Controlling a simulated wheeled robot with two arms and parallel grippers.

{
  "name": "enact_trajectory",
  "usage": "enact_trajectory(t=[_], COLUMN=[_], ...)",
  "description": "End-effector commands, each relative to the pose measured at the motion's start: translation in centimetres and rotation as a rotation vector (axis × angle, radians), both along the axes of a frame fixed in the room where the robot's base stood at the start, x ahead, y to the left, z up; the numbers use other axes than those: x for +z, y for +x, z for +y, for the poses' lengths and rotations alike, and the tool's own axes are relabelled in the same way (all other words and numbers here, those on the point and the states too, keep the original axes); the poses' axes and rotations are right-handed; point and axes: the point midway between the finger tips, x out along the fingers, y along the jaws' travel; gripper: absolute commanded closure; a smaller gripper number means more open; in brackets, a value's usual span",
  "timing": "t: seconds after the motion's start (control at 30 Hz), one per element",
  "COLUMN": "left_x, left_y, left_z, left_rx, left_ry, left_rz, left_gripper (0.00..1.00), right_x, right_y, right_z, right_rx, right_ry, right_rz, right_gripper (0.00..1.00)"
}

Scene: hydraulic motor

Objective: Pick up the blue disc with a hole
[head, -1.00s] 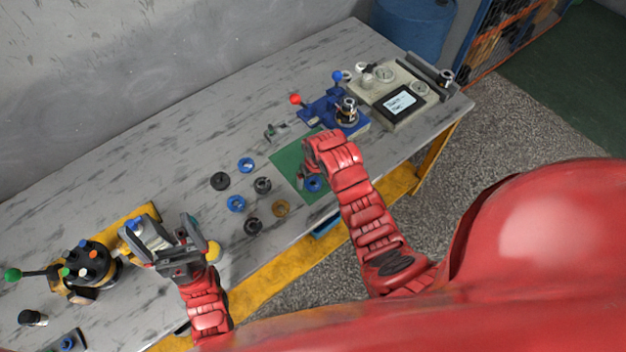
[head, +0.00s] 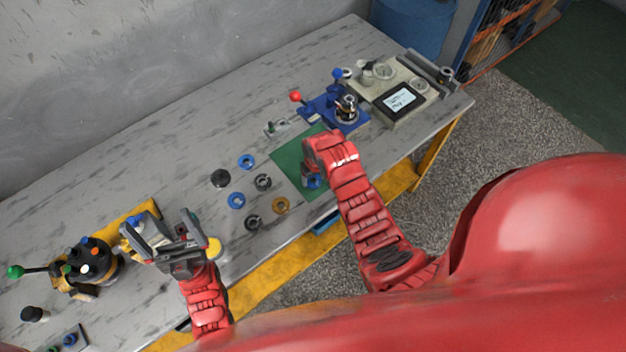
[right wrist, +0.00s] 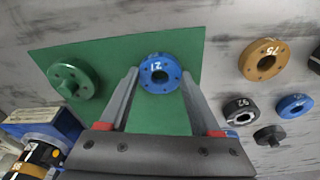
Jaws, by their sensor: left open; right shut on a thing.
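The blue disc with a central hole, marked 21 (right wrist: 160,73), is over the green mat (right wrist: 115,55) in the right wrist view. My right gripper (right wrist: 160,76) has its fingertips on either side of the disc, shut on it. In the head view, the blue disc (head: 314,182) shows partly below my right gripper (head: 308,176), and I cannot tell whether it is off the mat (head: 290,159). My left gripper (head: 178,232) is open and empty over the left part of the table. Two other blue rings (head: 246,161) (head: 237,201) lie left of the mat.
A green disc (right wrist: 75,80) lies on the mat. A bronze ring marked 75 (right wrist: 264,60) and several dark discs lie beside it. A blue fixture with a red-knobbed lever (head: 322,108) and a device with a screen (head: 400,100) stand further right. A black turret (head: 92,262) stands left.

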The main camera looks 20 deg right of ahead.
Motion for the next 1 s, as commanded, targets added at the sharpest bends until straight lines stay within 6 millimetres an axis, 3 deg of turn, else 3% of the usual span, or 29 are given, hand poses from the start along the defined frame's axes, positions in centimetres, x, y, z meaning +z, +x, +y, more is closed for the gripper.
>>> enact_trajectory(t=[0.43, 0.7, 0.87, 0.97, 1.0], left_x=[-0.4, -3.1, -4.2, -4.1, -3.1], left_y=[0.0, 0.0, 0.0, 0.0, 0.0], left_z=[0.0, 0.0, 0.0, 0.0, 0.0], left_rx=[0.0, 0.0, 0.0, 0.0, 0.0], left_ry=[0.0, 0.0, 0.0, 0.0, 0.0], left_rz=[0.0, 0.0, 0.0, 0.0, 0.0], left_gripper=[0.0, 0.0, 0.0, 0.0, 0.0], right_x=[0.3, 2.8, 3.3, 3.9, 4.5], right_y=[0.1, 0.3, -2.9, -5.1, -6.4], right_z=[0.0, 0.0, -1.1, -2.0, -2.5], right_rx=[-0.001, 0.0, -0.002, -0.001, -0.004], right_ry=[0.001, 0.002, 0.0, -0.001, -0.003], right_rz=[-0.003, -0.012, -0.002, -0.005, 0.002], right_gripper=[1.0, 1.0, 1.0, 1.0, 1.0])
